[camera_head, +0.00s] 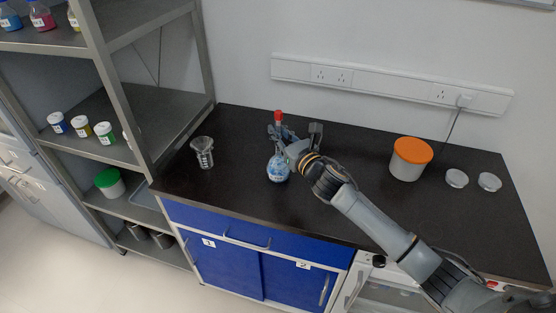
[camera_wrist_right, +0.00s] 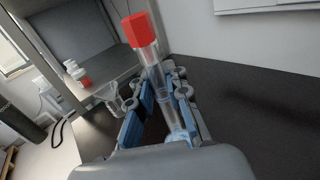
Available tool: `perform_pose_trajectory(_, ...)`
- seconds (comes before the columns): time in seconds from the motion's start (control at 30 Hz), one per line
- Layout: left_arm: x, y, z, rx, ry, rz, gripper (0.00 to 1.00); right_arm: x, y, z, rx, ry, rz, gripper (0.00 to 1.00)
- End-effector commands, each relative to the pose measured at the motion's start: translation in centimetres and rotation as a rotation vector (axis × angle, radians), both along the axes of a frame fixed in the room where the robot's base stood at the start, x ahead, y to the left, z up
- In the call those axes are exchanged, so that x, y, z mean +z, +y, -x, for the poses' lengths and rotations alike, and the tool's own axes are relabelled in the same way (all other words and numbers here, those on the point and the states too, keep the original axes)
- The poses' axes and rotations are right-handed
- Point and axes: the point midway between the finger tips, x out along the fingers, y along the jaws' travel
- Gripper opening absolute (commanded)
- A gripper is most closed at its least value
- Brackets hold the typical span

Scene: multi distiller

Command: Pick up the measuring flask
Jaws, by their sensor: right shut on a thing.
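The measuring flask (camera_head: 278,169) has a round body with blue and white on it, a long clear neck and a red cap. It stands upright or nearly so at the middle of the dark counter; I cannot tell whether its base touches the top. My right gripper (camera_head: 294,136) is shut on its neck, below the cap. In the right wrist view the flask's red cap (camera_wrist_right: 139,29) rises above the blue-padded fingers of the gripper (camera_wrist_right: 161,108), which sit on both sides of the neck. My left gripper is not in view.
A glass beaker (camera_head: 203,153) stands left of the flask on the counter (camera_head: 240,135). A white tub with an orange lid (camera_head: 411,158) and two small clear dishes (camera_head: 457,178) are at the right. A metal shelf (camera_head: 150,110) with bottles and jars borders the left.

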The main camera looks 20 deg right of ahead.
Motion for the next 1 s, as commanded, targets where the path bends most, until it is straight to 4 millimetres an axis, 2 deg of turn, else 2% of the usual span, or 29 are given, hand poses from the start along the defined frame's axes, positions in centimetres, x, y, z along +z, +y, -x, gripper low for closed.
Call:
perform_pose_trajectory(0.27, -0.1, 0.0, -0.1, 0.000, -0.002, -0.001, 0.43, 0.7, 0.0, 0.0, 0.001, -0.004, 0.003, 0.00)
perform_pose_trajectory(0.53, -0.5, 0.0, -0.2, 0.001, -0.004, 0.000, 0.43, 3.7, 0.0, 0.2, 0.002, -0.006, 0.004, 0.00)
perform_pose_trajectory(0.77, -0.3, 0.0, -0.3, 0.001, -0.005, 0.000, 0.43, 7.3, 0.9, 3.2, 0.004, -0.008, 0.004, 0.00)
perform_pose_trajectory(0.87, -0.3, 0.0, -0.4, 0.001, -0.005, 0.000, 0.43, 9.5, 1.4, 5.0, 0.004, -0.008, 0.004, 0.00)
perform_pose_trajectory(1.0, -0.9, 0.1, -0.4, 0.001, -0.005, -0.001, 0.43, 10.6, 2.4, 8.3, 0.005, -0.004, 0.001, 0.00)
